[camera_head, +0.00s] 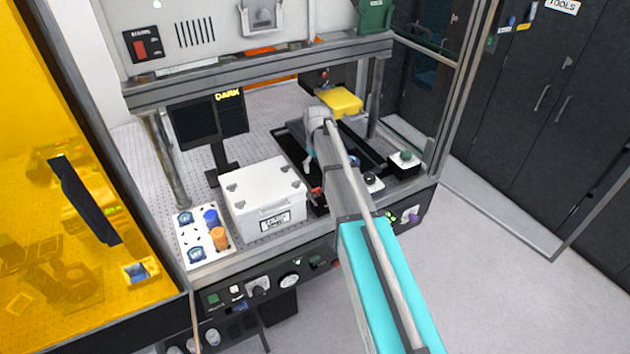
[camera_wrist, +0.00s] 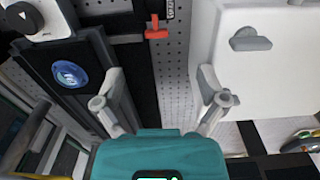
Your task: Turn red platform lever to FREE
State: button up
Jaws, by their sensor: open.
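The red platform lever (camera_wrist: 156,28) is a small red handle on a dark strip at the top centre of the wrist view. In the head view the lever (camera_head: 316,191) shows as a small red piece just right of the white box. My gripper (camera_wrist: 160,74) is open and empty, with one finger on each side of the perforated surface. The lever lies beyond the fingertips and apart from them. In the head view my arm partly covers the platform, and the gripper is seen only in part. The lever's FREE marking is not readable.
A white lidded box (camera_head: 262,190) stands left of the lever; the right finger appears close over it. Dark rails (camera_wrist: 62,70) with a blue disc lie on the other side. A yellow block (camera_head: 341,102), a monitor (camera_head: 194,122) and frame posts surround the bench.

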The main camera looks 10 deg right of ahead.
aim_at(316, 189)
jog(key=w, duration=0.1)
jog(key=w+r, duration=0.1)
jog(key=shift+w, duration=0.4)
jog(key=shift+f, duration=0.15)
notch_tip(316, 189, down, 14)
jog(key=b, duration=1.3)
jog(key=shift+r, duration=0.25)
jog(key=c, duration=1.2)
jog(key=shift+o, duration=0.2)
